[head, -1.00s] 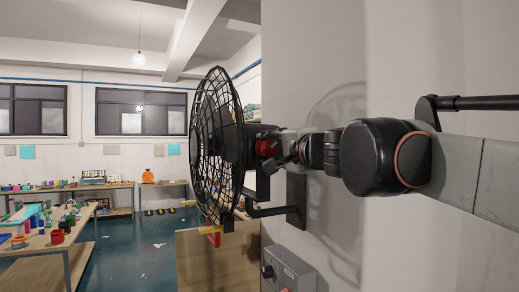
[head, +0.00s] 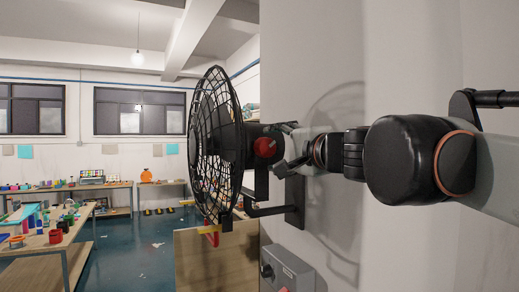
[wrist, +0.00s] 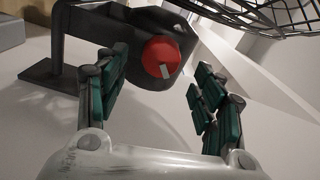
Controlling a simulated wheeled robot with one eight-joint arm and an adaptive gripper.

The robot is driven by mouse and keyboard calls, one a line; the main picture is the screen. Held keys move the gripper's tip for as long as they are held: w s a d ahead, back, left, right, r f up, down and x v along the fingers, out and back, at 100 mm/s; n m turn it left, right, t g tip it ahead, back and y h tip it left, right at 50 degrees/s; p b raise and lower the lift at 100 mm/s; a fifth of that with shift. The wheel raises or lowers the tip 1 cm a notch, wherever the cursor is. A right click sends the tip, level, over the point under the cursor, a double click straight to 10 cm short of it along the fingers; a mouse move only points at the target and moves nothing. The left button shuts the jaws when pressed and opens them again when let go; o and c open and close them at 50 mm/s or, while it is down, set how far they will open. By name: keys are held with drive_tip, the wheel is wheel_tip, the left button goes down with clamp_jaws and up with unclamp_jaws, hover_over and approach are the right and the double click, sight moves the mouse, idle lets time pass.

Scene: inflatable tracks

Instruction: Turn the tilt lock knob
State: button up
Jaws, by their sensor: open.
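The tilt lock knob is a round red knob (head: 265,147) with a pale mark, on the side of the black wall fan's bracket. In the wrist view the red knob (wrist: 161,57) is ahead of my gripper, between the two fingers and beyond their tips, with its pale mark near the lower edge. My gripper (wrist: 152,80) is open and empty, with green pads facing each other. In the head view my gripper (head: 284,150) is just right of the knob, apart from it. The fan's black wire cage (head: 216,145) stands left of the knob.
The fan's bracket plate (head: 295,200) is fixed to the white wall close to my arm. A grey control box (head: 288,268) sits below on the wall. Benches with small items (head: 60,238) stand far to the left.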

drive_tip(key=v, duration=0.7)
drive_tip(key=shift+s, duration=0.3)
drive_tip(key=shift+d, duration=0.1)
drive_tip(key=s+a+f+n+g+b, duration=0.1)
drive_tip(key=s+f+n+g+b, duration=0.15)
drive_tip(key=f+b, duration=0.75)
drive_tip(key=s+f+n+g+h+b, duration=0.1)
drive_tip(key=s+f+n+b, duration=0.2)
drive_tip(key=f, duration=1.6)
drive_tip(key=s+a+f+n+g+b, duration=0.1)
drive_tip(key=s+f+n+g+b, duration=0.15)
drive_tip(key=f+b, duration=0.75)
drive_tip(key=s+d+f+n+g+h+b, duration=0.1)
drive_tip(key=s+d+f+h+b, duration=0.1)
drive_tip(key=f, duration=1.1)
drive_tip(key=s+d+f+n+g+h+b, duration=0.1)
drive_tip(key=s+d+f+b, duration=0.4)
drive_tip(key=f, duration=0.8)
drive_tip(key=s+d+f+n+g+h+b, duration=0.1)
drive_tip(key=s+d+f+n+h+b, duration=0.1)
drive_tip(key=f, duration=1.1)
drive_tip(key=shift+s+d+g+h+b, duration=0.3)
drive_tip(key=shift+s+d+h+b, duration=0.3)
drive_tip(key=shift+s+b, duration=0.3)
